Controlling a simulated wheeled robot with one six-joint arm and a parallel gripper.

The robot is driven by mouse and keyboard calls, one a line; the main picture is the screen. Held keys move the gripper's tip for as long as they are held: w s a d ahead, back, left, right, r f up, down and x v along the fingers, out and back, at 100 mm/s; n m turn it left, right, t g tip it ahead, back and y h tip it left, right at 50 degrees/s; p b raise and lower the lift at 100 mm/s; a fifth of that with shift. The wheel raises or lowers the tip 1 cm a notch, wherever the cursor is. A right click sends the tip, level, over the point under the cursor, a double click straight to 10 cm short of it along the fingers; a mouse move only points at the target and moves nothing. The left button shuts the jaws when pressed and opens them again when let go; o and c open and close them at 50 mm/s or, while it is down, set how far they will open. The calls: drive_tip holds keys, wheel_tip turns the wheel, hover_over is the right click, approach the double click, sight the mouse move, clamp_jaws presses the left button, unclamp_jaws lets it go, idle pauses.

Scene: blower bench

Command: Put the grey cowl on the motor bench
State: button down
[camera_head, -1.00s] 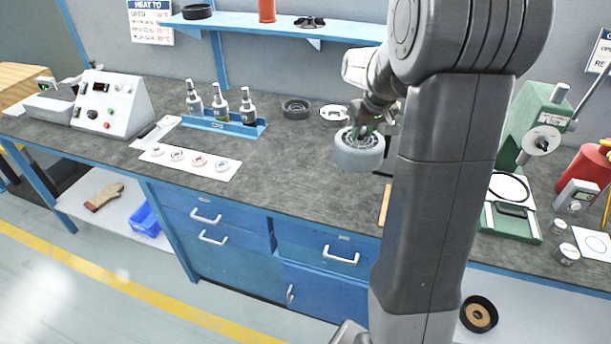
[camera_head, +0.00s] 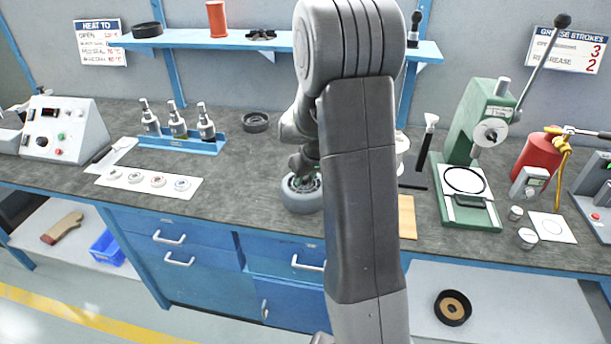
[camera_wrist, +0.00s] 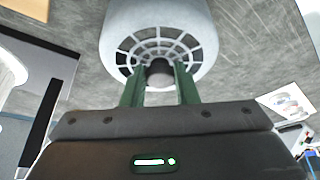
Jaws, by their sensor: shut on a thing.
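The grey cowl (camera_head: 301,195) is a short round drum with a spoked grille on its face. It is at the front middle of the dark worktop, just left of my arm in the head view. My gripper (camera_wrist: 158,78) is shut on the hub of the grille, its green fingers at the dark centre. The cowl also shows at the top of the wrist view (camera_wrist: 195,30). I cannot tell whether the cowl touches the worktop or hangs just above it. I cannot pick out a separate motor bench; my arm hides part of the worktop (camera_head: 235,195).
A black ring (camera_head: 255,122) and a blue rack of bottles (camera_head: 178,142) stand behind and left. A white strip with several small discs (camera_head: 150,181) lies at left. A green press (camera_head: 478,150) and a red can (camera_head: 537,158) stand at right.

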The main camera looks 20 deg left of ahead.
drive_tip(key=c, duration=1.6)
unclamp_jaws()
drive_tip(key=shift+f, duration=0.15)
drive_tip(key=o, duration=0.5)
drive_tip(key=shift+r, duration=0.35)
drive_tip(key=v, duration=1.2)
drive_tip(key=shift+f, duration=0.1)
